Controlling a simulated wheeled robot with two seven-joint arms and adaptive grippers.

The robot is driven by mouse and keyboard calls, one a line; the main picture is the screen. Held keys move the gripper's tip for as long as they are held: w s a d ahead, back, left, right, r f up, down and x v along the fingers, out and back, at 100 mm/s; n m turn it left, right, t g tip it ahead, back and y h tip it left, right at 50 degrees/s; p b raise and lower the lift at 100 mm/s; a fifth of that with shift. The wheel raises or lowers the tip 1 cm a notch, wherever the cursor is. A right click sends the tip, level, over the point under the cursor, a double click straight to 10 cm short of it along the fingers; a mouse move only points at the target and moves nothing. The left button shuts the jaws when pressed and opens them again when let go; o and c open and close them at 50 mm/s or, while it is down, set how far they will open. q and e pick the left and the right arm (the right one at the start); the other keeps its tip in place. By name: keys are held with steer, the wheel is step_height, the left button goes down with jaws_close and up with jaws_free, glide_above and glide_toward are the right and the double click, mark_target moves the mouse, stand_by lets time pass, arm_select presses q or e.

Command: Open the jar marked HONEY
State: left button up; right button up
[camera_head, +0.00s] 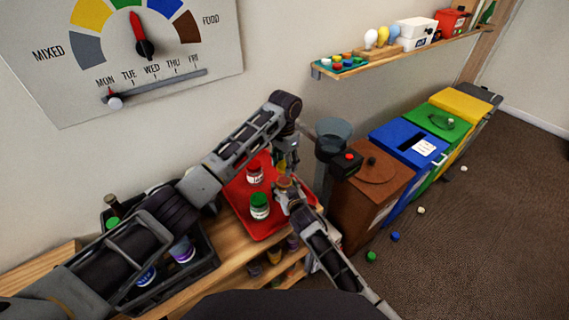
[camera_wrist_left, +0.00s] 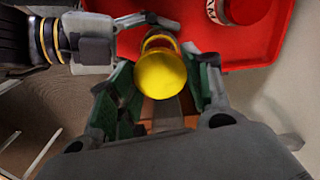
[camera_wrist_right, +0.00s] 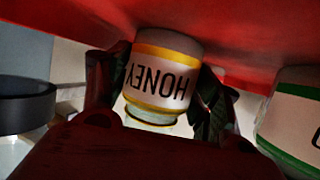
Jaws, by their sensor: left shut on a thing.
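The HONEY jar (camera_wrist_right: 162,72) stands on the red tray (camera_head: 240,190), its label upside down in the right wrist view. Its clear glass neck (camera_wrist_right: 150,115) shows with no lid on it. My right gripper (camera_wrist_right: 158,112) has its fingers closed on both sides of the jar; it also shows in the head view (camera_head: 290,197). My left gripper (camera_wrist_left: 160,95) is shut on a yellow lid (camera_wrist_left: 163,76). The lid is above the jar, whose open mouth (camera_wrist_left: 160,42) shows behind it. In the head view my left gripper (camera_head: 287,163) is directly above the jar.
A red-lidded jar (camera_head: 255,174) and a green-lidded jar (camera_head: 260,206) stand close by on the tray. A dark crate (camera_head: 205,262) with jars is at left. Brown (camera_head: 372,168), blue (camera_head: 410,143), green and yellow bins stand at right. Small caps lie on the floor.

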steer(key=o, duration=0.3)
steer(key=shift+s, duration=0.1)
steer(key=shift+v, duration=5.9)
